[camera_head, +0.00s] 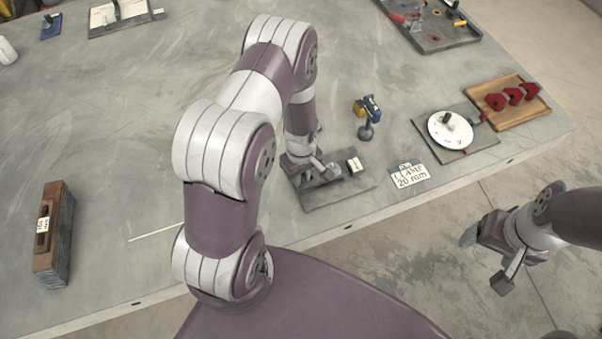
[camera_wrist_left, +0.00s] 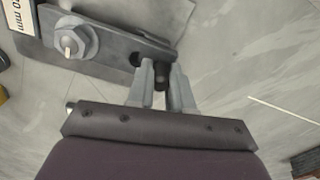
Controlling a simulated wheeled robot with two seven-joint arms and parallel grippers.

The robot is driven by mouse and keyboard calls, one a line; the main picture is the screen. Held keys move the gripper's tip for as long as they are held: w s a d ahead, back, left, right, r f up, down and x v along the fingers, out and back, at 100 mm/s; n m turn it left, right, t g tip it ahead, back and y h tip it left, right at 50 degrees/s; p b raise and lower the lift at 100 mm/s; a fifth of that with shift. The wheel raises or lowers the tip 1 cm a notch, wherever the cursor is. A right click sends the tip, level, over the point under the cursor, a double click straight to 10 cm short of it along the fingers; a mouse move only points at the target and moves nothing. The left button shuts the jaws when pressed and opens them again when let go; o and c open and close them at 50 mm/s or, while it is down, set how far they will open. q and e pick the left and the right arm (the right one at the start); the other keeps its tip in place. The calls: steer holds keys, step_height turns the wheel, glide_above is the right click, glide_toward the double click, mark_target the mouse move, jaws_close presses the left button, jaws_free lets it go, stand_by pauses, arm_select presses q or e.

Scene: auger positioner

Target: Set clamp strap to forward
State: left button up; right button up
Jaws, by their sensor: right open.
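The clamp strap (camera_wrist_left: 112,40) is a grey metal bar in the left wrist view, with a hex nut and stud near its left end. A dark round knob (camera_wrist_left: 162,77) stands at its right end. My left gripper (camera_wrist_left: 164,84) has one finger on each side of this knob and appears closed on it. In the head view, the strap's base plate (camera_head: 340,196) lies near the table's front edge, and my left gripper (camera_head: 313,170) is down over it; my left arm hides part of it. My right gripper (camera_head: 486,261) is open and empty, beyond the table's front edge.
A white dial (camera_head: 450,130) and a wooden tray (camera_head: 538,108) with red parts are further right. A brown block (camera_head: 52,235) stands at far left.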

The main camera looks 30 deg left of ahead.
mark_target(313, 177)
arm_select(q)
jaws_close()
steer(key=shift+w+d+b, duration=0.45)
steer(key=shift+w+d, duration=0.55)
steer(key=shift+w, duration=0.3)
steer(key=o, duration=0.7)
jaws_free()
steer(key=shift+c, duration=0.2)
steer(key=shift+w+d, duration=0.1)
steer(key=shift+d, duration=0.05)
steer(key=shift+r, duration=0.1)
step_height(313, 177, up, 12)
steer(key=b, duration=0.1)
steer(key=shift+r, duration=0.25)
